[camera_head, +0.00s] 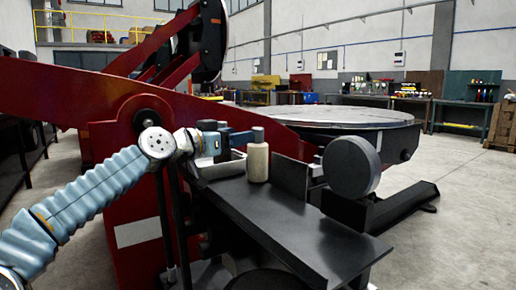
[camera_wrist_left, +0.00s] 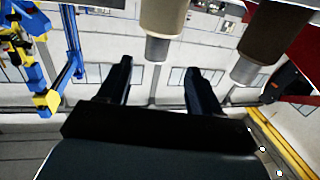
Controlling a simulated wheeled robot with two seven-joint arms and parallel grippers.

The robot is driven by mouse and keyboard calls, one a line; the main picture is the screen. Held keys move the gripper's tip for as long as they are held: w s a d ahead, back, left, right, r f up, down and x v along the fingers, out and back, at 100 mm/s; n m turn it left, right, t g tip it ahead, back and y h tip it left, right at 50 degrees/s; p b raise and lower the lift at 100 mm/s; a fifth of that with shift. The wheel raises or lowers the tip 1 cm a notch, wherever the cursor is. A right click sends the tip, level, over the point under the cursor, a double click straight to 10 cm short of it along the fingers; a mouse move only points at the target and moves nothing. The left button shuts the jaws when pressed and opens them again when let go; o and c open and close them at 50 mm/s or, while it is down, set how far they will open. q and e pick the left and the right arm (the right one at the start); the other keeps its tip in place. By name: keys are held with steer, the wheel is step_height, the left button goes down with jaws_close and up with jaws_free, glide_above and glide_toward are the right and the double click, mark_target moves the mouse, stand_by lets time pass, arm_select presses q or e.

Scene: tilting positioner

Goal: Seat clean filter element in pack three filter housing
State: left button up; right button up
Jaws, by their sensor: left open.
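A beige cylinder with a grey cap (camera_head: 257,163) stands upright on a dark shelf (camera_head: 280,215) in the head view; it looks like the filter element, but I cannot confirm this. My left gripper (camera_head: 238,138) is open beside it, to its left. In the left wrist view my open fingers (camera_wrist_left: 159,68) have nothing between them. I cannot tell which housing is pack three. My right gripper is not in view.
A dark upright plate (camera_head: 290,175) and a grey round drum (camera_head: 350,167) stand right of the cylinder. The red positioner frame (camera_head: 50,95) rises behind my arm, with a large round table (camera_head: 345,117) beyond.

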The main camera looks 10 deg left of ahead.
mark_target(256, 128)
arm_select(q)
steer(key=p+x, duration=0.1)
steer(key=x, duration=0.2)
steer(key=p+x, duration=0.2)
steer(key=x, duration=0.1)
steer(key=shift+w+d+r+p, duration=0.1)
steer(key=shift+d+r+p, duration=0.15)
steer(key=shift+d, duration=0.2)
steer(key=shift+w+d+f, duration=0.2)
steer(key=shift+w+f, duration=0.1)
steer(key=shift+w, duration=0.15)
jaws_close()
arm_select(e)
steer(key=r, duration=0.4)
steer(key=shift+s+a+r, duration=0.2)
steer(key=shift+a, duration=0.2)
